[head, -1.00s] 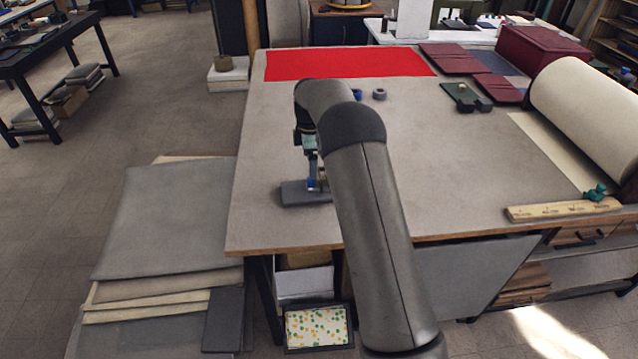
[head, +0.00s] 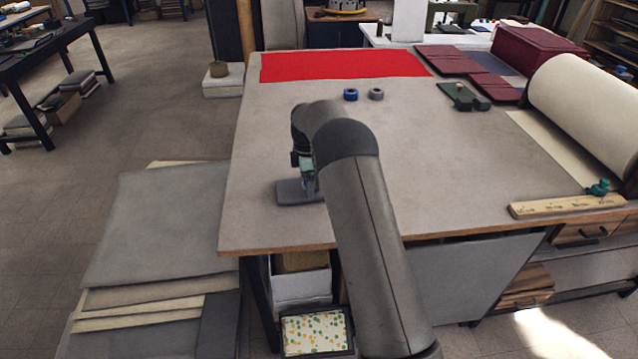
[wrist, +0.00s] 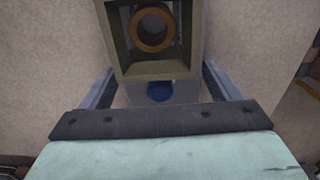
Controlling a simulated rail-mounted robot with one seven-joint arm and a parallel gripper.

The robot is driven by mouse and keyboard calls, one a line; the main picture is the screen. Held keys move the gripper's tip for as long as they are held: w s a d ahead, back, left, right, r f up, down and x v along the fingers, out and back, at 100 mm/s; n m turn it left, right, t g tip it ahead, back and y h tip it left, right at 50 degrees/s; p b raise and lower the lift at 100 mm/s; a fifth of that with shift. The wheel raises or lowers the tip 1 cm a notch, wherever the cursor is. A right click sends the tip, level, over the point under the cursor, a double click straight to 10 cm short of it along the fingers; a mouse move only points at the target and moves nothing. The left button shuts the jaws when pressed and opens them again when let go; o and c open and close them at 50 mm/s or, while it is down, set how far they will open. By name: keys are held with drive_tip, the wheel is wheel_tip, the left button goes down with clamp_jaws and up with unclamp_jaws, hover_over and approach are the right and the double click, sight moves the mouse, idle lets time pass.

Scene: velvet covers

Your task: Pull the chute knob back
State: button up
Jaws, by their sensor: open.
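In the wrist view a square olive chute (wrist: 122,65) with an open mouth shows at the top, and a brown ring (wrist: 152,28) is inside it. A round blue knob (wrist: 159,91) sits just below the chute's near edge. My gripper (wrist: 158,78) is open, with one finger on each side of the knob and a gap on both sides. In the head view my gripper (head: 308,178) is low over a grey base plate (head: 288,192) near the table's front left. My arm hides most of the chute there, and the knob is not clearly visible.
The table (head: 440,150) is mostly bare. A blue roll (head: 351,95) and a grey roll (head: 376,94) stand behind my arm. A red cloth (head: 340,65) lies at the back. A wooden strip (head: 565,205) and a large cream roll (head: 590,110) are at the right.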

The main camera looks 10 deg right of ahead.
sight(283, 190)
drive_tip(key=c, duration=1.5)
drive_tip(key=shift+a, duration=0.1)
drive_tip(key=shift+w+a+r, duration=0.1)
drive_tip(key=shift+w+a, duration=0.05)
drive_tip(key=shift+a, duration=1.65)
drive_tip(key=shift+w+a, duration=0.15)
drive_tip(key=shift+a, duration=1.65)
drive_tip(key=o, duration=1.5)
